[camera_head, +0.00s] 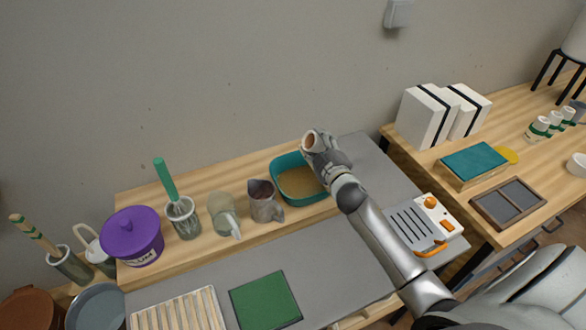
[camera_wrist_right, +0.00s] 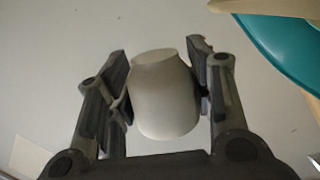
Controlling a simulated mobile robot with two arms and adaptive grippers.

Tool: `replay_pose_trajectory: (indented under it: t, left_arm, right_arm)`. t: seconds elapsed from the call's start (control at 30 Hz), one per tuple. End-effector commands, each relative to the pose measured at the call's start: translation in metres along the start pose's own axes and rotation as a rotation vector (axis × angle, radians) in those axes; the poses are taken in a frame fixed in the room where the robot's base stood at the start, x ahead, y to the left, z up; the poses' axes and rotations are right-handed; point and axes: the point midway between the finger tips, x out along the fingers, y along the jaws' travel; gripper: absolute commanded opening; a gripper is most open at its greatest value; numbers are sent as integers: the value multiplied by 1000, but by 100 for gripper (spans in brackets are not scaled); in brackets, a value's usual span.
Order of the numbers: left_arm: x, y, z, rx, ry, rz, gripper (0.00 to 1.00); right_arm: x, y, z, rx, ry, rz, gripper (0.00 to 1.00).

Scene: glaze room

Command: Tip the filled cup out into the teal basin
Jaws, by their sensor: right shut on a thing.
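The teal basin (camera_head: 303,201) stands on the wooden back strip of the workbench, with a flat tan surface inside it. My right gripper (camera_head: 314,146) is at the basin's back right edge, above it. In the right wrist view the cup (camera_wrist_right: 165,100) sits between both fingers (camera_wrist_right: 163,82), and the basin's teal wall (camera_wrist_right: 280,55) is at the top right. The cup's exact tilt is hard to judge. My left gripper is not in view.
Left of the basin stand a grey-brown pitcher (camera_head: 264,203), a clear jug (camera_head: 222,214), a whisk-like tool in a jar (camera_head: 183,218) and a purple lidded tub (camera_head: 132,240). A white scale-like device (camera_head: 425,225) lies right of my forearm. The grey mat in front is partly clear.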

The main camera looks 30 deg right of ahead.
Motion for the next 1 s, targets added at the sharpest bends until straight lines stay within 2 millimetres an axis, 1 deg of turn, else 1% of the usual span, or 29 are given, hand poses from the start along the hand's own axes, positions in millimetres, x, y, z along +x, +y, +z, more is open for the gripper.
replay_pose_trajectory:
  t: [0.03, 0.2, 0.33, 0.4, 0.53, 0.6, 0.83, 0.9, 1.0]
  left_arm:
    - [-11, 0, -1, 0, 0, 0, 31]
    - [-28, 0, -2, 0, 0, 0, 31]
    - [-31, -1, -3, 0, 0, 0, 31]
    - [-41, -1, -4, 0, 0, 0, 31]
    - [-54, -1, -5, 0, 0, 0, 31]
    - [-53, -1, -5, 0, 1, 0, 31]
    - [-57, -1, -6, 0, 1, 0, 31]
    - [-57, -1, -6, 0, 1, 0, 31]
    - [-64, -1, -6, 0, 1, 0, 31]
  right_arm:
    - [-1, 6, -4, 35, -1, -5, 20]
    - [-1, 12, -9, 161, -1, -24, 20]
    - [0, 5, 1, 305, -3, -47, 20]
    - [0, 14, 0, 352, 0, -53, 20]
    - [1, 24, 3, 447, -1, -68, 20]
    - [2, 21, 12, 509, -4, -78, 20]
    - [5, 23, 29, 709, -2, -109, 20]
    - [6, 24, 33, 763, -1, -117, 20]
    - [6, 31, 32, 830, -2, -127, 20]
